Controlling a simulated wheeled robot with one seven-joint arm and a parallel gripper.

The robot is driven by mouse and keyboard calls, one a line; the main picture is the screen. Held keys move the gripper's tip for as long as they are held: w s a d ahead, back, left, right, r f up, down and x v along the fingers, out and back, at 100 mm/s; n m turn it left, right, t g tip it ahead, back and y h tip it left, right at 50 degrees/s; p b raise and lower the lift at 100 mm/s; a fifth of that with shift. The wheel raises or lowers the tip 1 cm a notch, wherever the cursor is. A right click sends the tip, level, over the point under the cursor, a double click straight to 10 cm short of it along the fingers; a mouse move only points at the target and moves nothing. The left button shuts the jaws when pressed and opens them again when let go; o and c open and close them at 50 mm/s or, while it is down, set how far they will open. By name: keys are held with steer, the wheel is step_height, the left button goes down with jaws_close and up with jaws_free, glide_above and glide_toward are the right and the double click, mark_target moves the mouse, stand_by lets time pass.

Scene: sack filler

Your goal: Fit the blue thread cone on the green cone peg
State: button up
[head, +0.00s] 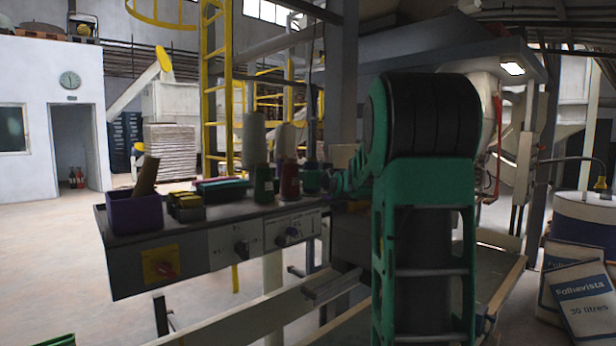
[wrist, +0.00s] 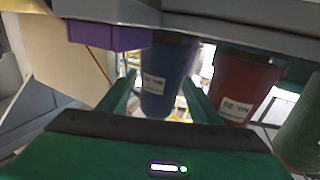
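The blue thread cone (wrist: 165,78), with a white label, shows in the wrist view between the fingers of my gripper (wrist: 159,84). The fingers stand apart, one on each side of it; whether they touch it is unclear. In the head view the blue cone (head: 311,179) stands at the right end of the shelf, just left of my gripper (head: 342,182), partly hidden by my arm. A green cone-shaped piece (head: 263,186) stands left, with a pale cone shape above it. Green also shows at the wrist view's right edge (wrist: 302,138). I cannot tell which part is the green cone peg.
A red cone-shaped piece (head: 289,182) stands between green and blue, close to my gripper in the wrist view (wrist: 240,85). The grey control shelf (head: 225,222) also bears a purple bin (head: 134,213) and yellow blocks (head: 187,206). Paper sacks (head: 588,300) stand right.

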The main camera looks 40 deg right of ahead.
steer(key=shift+r, duration=0.15)
steer(key=v, duration=1.2)
stand_by(0.4)
